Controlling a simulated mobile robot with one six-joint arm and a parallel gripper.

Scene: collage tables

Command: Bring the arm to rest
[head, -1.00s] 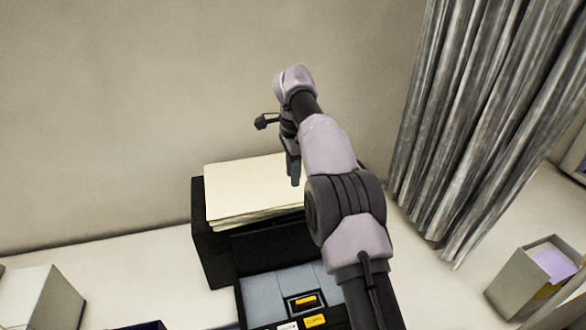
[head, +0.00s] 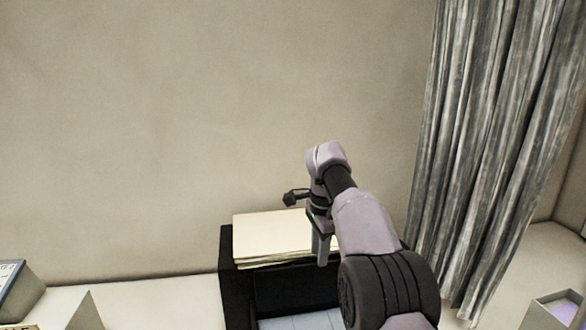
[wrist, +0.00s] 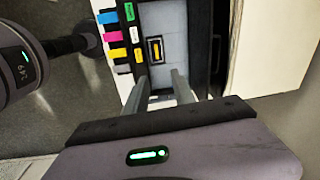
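My arm reaches up from the lower right in the head view, bent over, with my gripper (head: 321,258) pointing down at the right front part of a stack of cream sheets. In the wrist view my gripper (wrist: 160,85) has two grey fingers standing apart with nothing between them. Beyond the fingers lies a grey-blue panel (wrist: 168,22) with a small dark recess (wrist: 155,50) that holds something yellow. The fingers look clear of it, though the exact height is hard to tell.
The cream stack (head: 268,232) lies on a black stand (head: 228,285) by the wall. Coloured tabs (wrist: 113,36) line the panel's edge. A grey curtain (head: 480,150) hangs at right, with an open box (head: 552,312) below. Grey-white boxes stand lower left.

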